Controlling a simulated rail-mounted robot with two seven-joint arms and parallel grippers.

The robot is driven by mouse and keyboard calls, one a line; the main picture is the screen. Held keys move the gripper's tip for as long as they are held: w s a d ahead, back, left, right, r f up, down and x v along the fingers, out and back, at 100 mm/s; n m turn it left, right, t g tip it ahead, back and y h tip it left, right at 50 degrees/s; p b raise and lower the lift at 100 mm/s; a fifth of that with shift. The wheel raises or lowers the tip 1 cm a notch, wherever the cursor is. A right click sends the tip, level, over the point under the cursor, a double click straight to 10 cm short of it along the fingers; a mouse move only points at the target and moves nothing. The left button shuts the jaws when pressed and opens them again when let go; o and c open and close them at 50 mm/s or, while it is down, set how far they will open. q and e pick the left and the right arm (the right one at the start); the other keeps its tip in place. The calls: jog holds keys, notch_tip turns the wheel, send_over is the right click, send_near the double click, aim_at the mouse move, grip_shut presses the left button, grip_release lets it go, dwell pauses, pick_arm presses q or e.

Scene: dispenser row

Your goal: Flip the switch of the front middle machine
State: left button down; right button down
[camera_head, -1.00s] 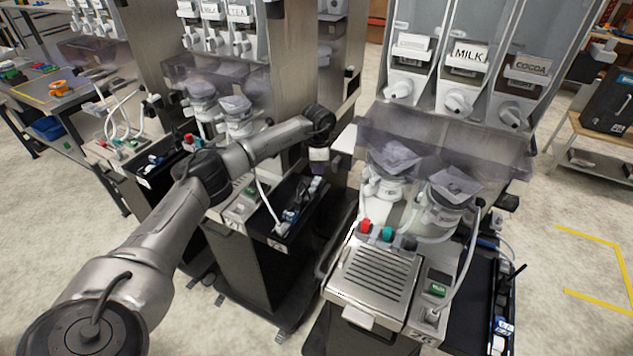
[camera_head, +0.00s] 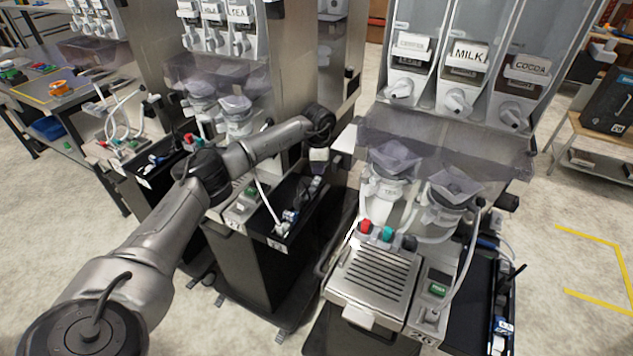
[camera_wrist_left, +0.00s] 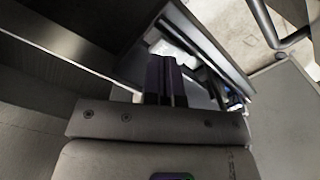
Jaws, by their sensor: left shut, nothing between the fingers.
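The machine with the MILK, COCOA and one more labelled hopper (camera_head: 468,60) stands at the right. Its drip tray (camera_head: 372,278) and small green-lit panel (camera_head: 438,290) face me. A second machine (camera_head: 262,270), with a TEA label above, stands left of it. I cannot make out which switch is the task's one. My left gripper (camera_head: 317,172) points down in the gap between these machines, near the second machine's side tray. In the left wrist view its dark fingers (camera_wrist_left: 165,80) are together and empty, beside a metal wall (camera_wrist_left: 60,65). My right gripper is not in view.
A black side tray (camera_head: 292,215) with small items lies below my left gripper. Red, green and dark knobs (camera_head: 387,234) sit above the drip tray. A workbench (camera_head: 60,95) is at far left. Open floor (camera_head: 575,235) lies at the right.

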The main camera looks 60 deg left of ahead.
aim_at(318, 178)
pick_arm(q)
jog(key=shift+f, duration=0.55)
dwell(0.4)
jog(key=shift+f+b, duration=0.35)
jog(key=shift+f, duration=0.1)
jog(key=shift+f, duration=0.35)
dwell(0.3)
notch_tip(318, 178, up, 3)
jog(key=p, duration=0.2)
jog(key=shift+p, duration=0.3)
jog(key=shift+r+p, duration=1.9)
jog(key=shift+r, duration=0.15)
